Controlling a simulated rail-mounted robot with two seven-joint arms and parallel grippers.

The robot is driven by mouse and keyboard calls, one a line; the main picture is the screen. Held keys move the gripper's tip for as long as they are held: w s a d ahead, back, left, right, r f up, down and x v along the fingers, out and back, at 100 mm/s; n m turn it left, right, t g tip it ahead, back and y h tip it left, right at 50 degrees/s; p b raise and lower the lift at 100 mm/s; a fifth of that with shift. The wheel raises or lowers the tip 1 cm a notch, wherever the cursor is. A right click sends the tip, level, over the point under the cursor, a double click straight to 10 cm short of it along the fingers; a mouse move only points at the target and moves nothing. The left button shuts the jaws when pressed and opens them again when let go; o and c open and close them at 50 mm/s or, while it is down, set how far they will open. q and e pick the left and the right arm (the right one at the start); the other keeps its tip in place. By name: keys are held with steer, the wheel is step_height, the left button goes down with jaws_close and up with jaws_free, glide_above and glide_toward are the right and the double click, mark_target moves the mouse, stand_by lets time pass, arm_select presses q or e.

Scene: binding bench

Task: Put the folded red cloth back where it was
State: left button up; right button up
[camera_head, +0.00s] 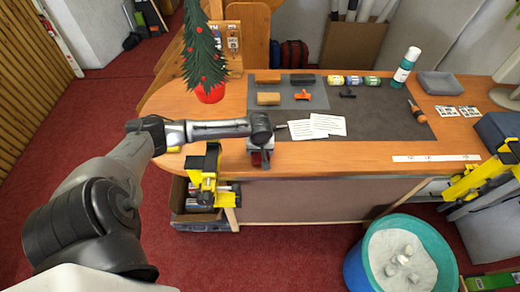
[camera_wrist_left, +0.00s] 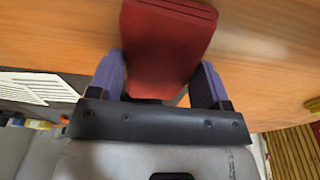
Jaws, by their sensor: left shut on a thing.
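My left gripper (camera_head: 259,152) is at the front edge of the bench (camera_head: 330,155), pointing down. It is shut on the folded red cloth (camera_wrist_left: 165,45). In the left wrist view the dark red, layered cloth sits between the two purple-grey fingers of the gripper (camera_wrist_left: 158,75), with wood behind it. In the head view only a small red part of the cloth (camera_head: 257,160) shows below the gripper. I cannot tell whether the cloth touches the bench. My right gripper is not in view.
White printed sheets (camera_head: 328,124) lie just right of the gripper on the dark mat (camera_head: 385,122). A yellow clamp (camera_head: 205,172) is at the front edge to the left. A small tree in a red pot (camera_head: 210,93) stands behind. A teal tub (camera_head: 362,270) is on the floor.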

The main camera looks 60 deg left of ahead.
mark_target(260, 155)
arm_select(q)
steer(key=shift+f, duration=0.15)
steer(key=o, duration=1)
steer(key=shift+c, duration=0.2)
step_height(260, 155, up, 12)
steer(key=d, duration=0.1)
steer(key=shift+s+d, duration=0.35)
steer(key=shift+s, duration=0.05)
